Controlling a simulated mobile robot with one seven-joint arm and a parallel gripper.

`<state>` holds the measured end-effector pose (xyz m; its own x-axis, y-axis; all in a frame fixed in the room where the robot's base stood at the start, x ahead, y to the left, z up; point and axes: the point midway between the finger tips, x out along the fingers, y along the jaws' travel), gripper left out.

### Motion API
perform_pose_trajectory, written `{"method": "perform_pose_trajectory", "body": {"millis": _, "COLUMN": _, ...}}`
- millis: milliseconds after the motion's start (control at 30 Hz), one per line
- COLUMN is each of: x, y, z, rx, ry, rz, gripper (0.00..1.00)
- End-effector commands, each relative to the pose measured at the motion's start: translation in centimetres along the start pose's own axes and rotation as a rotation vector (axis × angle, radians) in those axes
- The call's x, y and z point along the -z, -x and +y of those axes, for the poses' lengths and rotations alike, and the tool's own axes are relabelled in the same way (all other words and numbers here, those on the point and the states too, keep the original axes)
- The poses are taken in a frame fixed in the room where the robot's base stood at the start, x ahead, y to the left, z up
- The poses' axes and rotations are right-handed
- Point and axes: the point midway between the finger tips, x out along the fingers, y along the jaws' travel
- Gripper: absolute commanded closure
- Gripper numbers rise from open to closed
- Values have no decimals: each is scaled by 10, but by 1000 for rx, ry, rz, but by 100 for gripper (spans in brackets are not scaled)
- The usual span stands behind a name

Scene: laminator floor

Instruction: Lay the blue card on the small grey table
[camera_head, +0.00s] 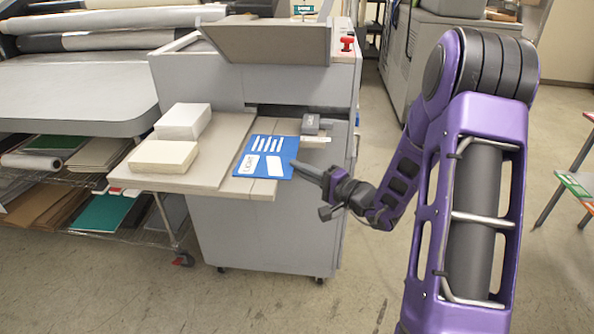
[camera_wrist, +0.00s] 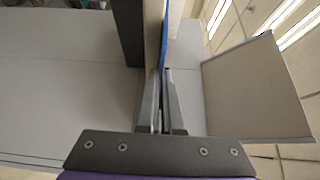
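The blue card (camera_head: 265,158), with white labels and text, lies flat on the grey-tan shelf (camera_head: 219,180) at the front of the grey machine. My gripper (camera_head: 296,163) is at the card's right edge in the head view. In the wrist view the card shows edge-on as a thin blue strip (camera_wrist: 165,40). My gripper's fingers (camera_wrist: 161,72) are almost together there, with the end of the strip between their tips. The card still looks level with the shelf. I cannot pick out a small grey table for certain.
Two white paper stacks (camera_head: 163,156) (camera_head: 183,121) stand left of the card. A small dark grey block (camera_head: 311,124) sits behind it on the right. A large grey table (camera_head: 75,92) is at the left. The machine's raised lid (camera_head: 265,42) is above. Floor is open in front.

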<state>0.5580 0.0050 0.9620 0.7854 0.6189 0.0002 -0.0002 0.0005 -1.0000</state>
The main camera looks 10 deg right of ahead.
Motion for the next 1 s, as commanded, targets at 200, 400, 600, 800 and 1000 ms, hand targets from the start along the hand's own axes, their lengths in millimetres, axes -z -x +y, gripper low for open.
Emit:
{"method": "perform_pose_trajectory", "body": {"millis": 200, "x": 8, "y": 4, "z": 0, "rx": -1, "ry": 1, "rz": -1, "gripper": 100}}
{"method": "perform_pose_trajectory", "body": {"millis": 400, "x": 8, "y": 4, "z": 0, "rx": -1, "ry": 0, "rz": -1, "gripper": 100}}
{"method": "perform_pose_trajectory", "body": {"millis": 600, "x": 8, "y": 4, "z": 0, "rx": -1, "ry": 1, "rz": -1, "gripper": 64}}
{"method": "perform_pose_trajectory", "body": {"millis": 800, "x": 8, "y": 4, "z": 0, "rx": -1, "ry": 1, "rz": -2, "gripper": 62}}
{"method": "perform_pose_trajectory", "body": {"millis": 1000, "x": 8, "y": 9, "z": 0, "rx": -2, "ry": 0, "rz": 1, "gripper": 62}}
